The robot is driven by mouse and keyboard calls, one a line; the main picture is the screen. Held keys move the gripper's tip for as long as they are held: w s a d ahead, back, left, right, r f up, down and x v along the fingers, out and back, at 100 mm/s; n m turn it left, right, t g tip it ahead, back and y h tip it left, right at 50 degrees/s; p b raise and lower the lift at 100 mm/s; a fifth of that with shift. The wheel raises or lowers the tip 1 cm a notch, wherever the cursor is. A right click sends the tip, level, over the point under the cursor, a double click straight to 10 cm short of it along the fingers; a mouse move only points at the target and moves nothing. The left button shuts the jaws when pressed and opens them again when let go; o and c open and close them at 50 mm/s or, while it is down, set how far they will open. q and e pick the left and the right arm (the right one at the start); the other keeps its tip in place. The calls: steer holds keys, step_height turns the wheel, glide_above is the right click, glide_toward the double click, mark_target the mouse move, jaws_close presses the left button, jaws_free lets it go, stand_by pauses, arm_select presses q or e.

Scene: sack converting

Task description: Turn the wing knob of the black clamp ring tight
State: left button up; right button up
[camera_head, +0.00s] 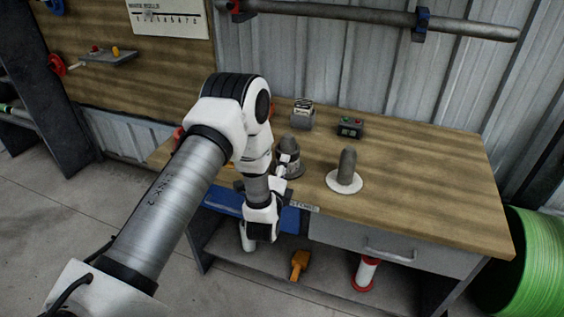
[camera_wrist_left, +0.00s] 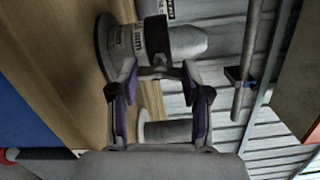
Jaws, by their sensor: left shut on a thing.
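The black clamp ring (camera_wrist_left: 158,38) sits around a grey round-topped fitting (camera_wrist_left: 188,41), which has a wide flange at its base. In the head view the fitting (camera_head: 301,147) stands upright on the workbench, partly hidden by my left arm. My left gripper (camera_head: 284,166) reaches it from the front. In the wrist view my left gripper (camera_wrist_left: 160,70) has its two purple-padded fingers on either side of the small wing knob (camera_wrist_left: 159,72) and is shut on it. How tight the ring is cannot be seen. My right gripper is not in view.
A grey post (camera_head: 347,165) on a white disc (camera_head: 343,183) stands right of the fitting. Behind are a small button box (camera_head: 350,127) and a grey device (camera_head: 302,114). The workbench (camera_head: 430,180) is clear at right. A green roll (camera_head: 540,265) stands beyond its right end.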

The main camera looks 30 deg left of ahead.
arm_select(q)
steer(key=m+p, duration=0.4)
steer(key=m, duration=0.2)
steer(key=shift+r, duration=0.15)
steer(key=m+p, duration=0.2)
steer(key=m, duration=0.1)
steer(key=shift+m, duration=0.4)
steer(key=shift+m+p, duration=0.6)
steer(key=shift+m, duration=0.6)
steer(key=o, duration=1.2)
steer(key=shift+c, duration=0.2)
steer(key=v, duration=0.7)
steer(key=shift+s, duration=0.2)
